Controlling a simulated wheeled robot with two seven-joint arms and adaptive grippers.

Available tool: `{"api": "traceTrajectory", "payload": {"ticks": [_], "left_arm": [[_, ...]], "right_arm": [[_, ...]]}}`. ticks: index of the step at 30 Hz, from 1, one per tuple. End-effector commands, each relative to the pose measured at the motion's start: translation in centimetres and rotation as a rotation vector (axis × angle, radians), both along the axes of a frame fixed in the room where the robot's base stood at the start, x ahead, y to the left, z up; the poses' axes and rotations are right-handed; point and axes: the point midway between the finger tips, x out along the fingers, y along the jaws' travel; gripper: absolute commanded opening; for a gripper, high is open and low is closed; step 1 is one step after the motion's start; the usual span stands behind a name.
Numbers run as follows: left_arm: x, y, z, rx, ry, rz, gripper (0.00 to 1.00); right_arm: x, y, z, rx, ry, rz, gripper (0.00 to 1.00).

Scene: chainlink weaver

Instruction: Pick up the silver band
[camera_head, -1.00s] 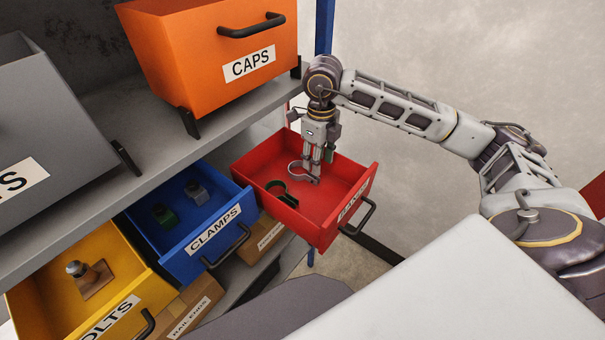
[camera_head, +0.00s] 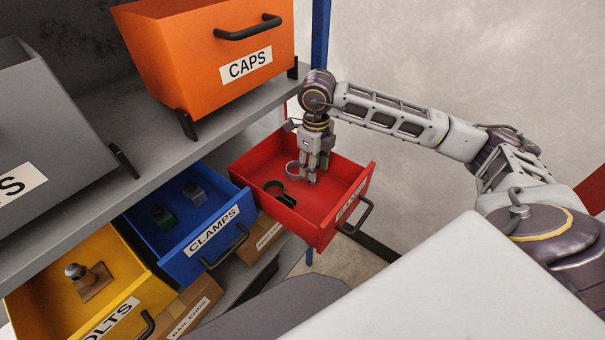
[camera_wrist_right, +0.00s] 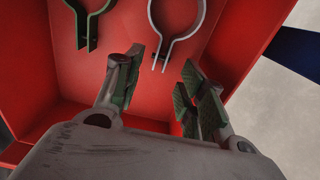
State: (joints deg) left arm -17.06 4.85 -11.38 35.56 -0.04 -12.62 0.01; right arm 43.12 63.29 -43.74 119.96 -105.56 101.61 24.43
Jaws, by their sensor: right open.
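The silver band (camera_head: 291,168), an open ring with two tabs, is in the red drawer (camera_head: 341,221) labelled on its front. In the right wrist view the silver band (camera_wrist_right: 171,38) is just beyond my right fingertips, its tabs pointing back toward the gap between them. My right gripper (camera_head: 309,178) reaches down into the drawer with its fingers apart and empty; in the head view it hides part of the band. In the wrist view its green-padded fingers (camera_wrist_right: 160,80) stand open either side. My left gripper is not in view.
A dark green band (camera_head: 280,193) lies beside the silver one; it also shows in the wrist view (camera_wrist_right: 88,22). The red drawer's walls surround my gripper. The blue clamps drawer (camera_head: 180,264) is to its left, and the orange caps bin (camera_head: 190,50) is above left.

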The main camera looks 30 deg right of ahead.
Motion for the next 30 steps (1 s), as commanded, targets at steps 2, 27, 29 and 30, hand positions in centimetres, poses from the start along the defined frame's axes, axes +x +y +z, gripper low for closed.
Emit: {"api": "traceTrajectory", "payload": {"ticks": [2,27,29,30], "left_arm": [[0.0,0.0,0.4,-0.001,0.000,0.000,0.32],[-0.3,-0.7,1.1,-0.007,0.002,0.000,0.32],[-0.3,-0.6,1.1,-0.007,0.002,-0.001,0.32],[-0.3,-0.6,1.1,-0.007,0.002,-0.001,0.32]], "right_arm": [[0.1,0.1,-0.7,0.000,0.003,0.000,0.40],[0.6,0.3,-4.5,0.000,0.000,0.000,0.40],[0.6,0.3,-4.5,0.000,0.000,0.000,0.39],[0.6,0.3,-4.5,0.000,0.000,0.000,0.34]]}}
